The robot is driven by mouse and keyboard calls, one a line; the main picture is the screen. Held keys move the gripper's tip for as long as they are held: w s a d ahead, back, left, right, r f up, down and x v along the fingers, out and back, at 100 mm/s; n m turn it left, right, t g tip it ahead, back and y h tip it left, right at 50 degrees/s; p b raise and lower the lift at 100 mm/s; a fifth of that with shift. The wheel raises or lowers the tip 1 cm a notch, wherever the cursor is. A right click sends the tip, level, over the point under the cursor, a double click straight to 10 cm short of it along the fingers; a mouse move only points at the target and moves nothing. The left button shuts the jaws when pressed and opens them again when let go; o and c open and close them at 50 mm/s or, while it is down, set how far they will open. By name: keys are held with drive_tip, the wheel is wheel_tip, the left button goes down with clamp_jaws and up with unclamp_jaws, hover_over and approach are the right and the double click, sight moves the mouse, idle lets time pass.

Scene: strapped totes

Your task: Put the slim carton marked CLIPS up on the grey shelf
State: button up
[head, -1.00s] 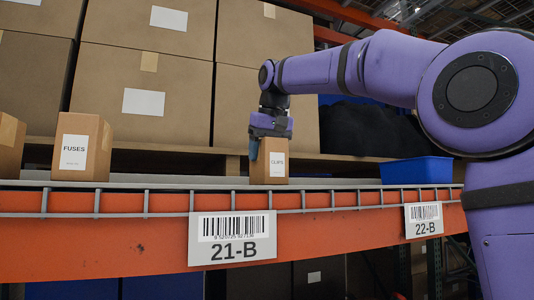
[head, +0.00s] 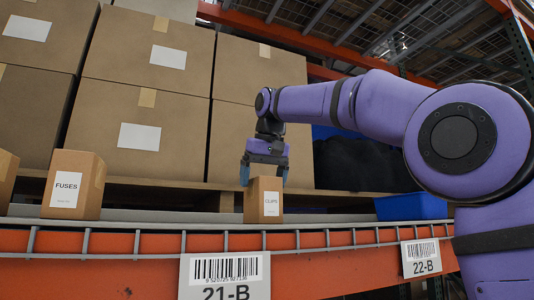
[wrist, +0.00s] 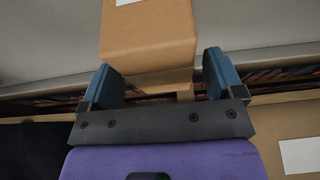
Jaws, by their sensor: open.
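The slim brown carton marked CLIPS (head: 264,207) stands upright on the grey shelf (head: 335,218), its white label facing the head camera. My gripper (head: 264,182) is open above it, with one blue finger on each side of the carton's top. In the wrist view the carton (wrist: 149,35) lies in front of the open gripper (wrist: 163,70), and gaps show beside both fingers. Nothing is gripped.
A carton marked FUSES (head: 73,186) stands to the left on the shelf, with another at the picture's left edge. A blue bin (head: 411,207) stands to the right. Large stacked boxes (head: 147,130) rise behind. The shelf between FUSES and CLIPS is clear.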

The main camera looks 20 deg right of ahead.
drive_tip(key=v, duration=0.9)
drive_tip(key=shift+s+r, duration=0.1)
drive_tip(key=shift+r, duration=0.05)
